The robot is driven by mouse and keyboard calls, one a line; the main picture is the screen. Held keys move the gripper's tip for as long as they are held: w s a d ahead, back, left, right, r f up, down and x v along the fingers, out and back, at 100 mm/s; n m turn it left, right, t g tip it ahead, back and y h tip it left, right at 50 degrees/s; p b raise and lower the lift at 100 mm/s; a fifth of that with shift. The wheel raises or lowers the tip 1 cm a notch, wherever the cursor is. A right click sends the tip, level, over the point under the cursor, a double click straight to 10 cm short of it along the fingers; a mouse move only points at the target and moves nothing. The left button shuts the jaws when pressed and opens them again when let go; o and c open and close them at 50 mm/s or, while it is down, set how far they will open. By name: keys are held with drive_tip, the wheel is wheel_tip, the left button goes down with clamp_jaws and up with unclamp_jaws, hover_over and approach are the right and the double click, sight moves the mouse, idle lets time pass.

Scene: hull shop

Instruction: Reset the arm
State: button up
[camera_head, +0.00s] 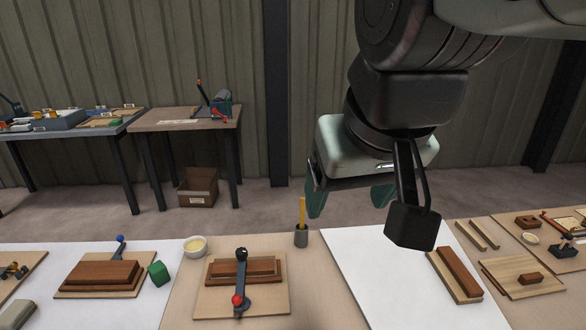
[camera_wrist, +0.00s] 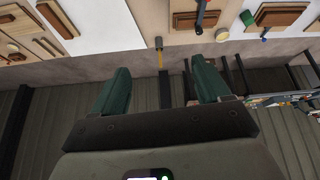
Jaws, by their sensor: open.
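My gripper (camera_head: 349,198) hangs above the back edge of the workbench, right of centre in the head view. Its two green fingers are spread apart with nothing between them. In the wrist view the open fingers of my gripper (camera_wrist: 161,88) point toward the bench, which appears upside down there. My arm comes in from the top right of the head view. The gripper touches nothing that I can see. A black block-shaped part of my wrist hides some of the bench behind it.
The bench (camera_head: 370,262) holds a clamp fixture with wooden boards (camera_head: 213,297), a grey cup with a yellow stick (camera_head: 301,237), a small bowl (camera_head: 196,246), a green block (camera_head: 158,273) and a wooden bar (camera_head: 459,272). The white area right of centre is mostly clear. Side tables (camera_head: 150,127) stand behind.

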drive_tip(key=shift+m, duration=0.4)
drive_tip(key=s, duration=0.1)
drive_tip(key=s+d+f, duration=0.1)
drive_tip(key=s, duration=0.2)
drive_tip(key=shift+s+d+f, duration=0.25)
drive_tip(key=shift+s+d, duration=0.05)
drive_tip(key=shift+o, duration=0.2)
